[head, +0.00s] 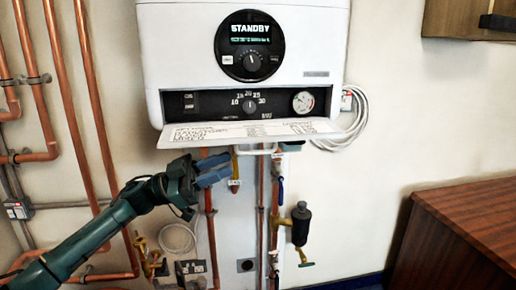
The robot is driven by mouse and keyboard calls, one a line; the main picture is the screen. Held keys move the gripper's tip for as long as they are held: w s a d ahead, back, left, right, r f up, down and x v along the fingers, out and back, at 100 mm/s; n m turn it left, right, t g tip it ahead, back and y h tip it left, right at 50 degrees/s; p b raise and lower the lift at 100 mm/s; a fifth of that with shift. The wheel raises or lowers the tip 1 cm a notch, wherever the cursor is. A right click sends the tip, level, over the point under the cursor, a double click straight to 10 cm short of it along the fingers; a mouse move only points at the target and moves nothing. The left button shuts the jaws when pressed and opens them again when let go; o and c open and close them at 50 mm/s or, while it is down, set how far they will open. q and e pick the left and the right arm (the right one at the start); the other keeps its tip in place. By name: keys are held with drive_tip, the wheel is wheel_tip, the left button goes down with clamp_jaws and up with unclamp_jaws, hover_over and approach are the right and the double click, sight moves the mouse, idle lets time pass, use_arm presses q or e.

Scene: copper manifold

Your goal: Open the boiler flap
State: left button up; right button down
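The white boiler (190,45) hangs on the wall at top centre. Its flap (250,133) is folded down and out along the bottom edge, with printed text on its upward face. The dark control strip (215,103) with a knob and a pressure gauge is exposed above it. My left gripper (228,167) is below the left part of the flap. Its two blue fingers are apart with nothing seen between them. It looks clear of the flap, though the exact gap in depth is hard to tell. My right gripper is out of view.
Copper pipes (95,110) run up the wall at left, and more pipes and valves hang below the boiler. A dark cylindrical fitting (301,223) sticks out right of the gripper. A wooden cabinet (455,235) stands at lower right. A white cable coil (350,125) hangs beside the boiler.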

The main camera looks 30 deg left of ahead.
sight(257, 152)
use_arm(q)
drive_tip(key=p+x, duration=0.1)
drive_tip(key=x, duration=0.7)
drive_tip(key=shift+w+d+r, duration=0.1)
drive_tip(key=shift+w+d, duration=0.1)
drive_tip(key=shift+d, duration=0.1)
clamp_jaws()
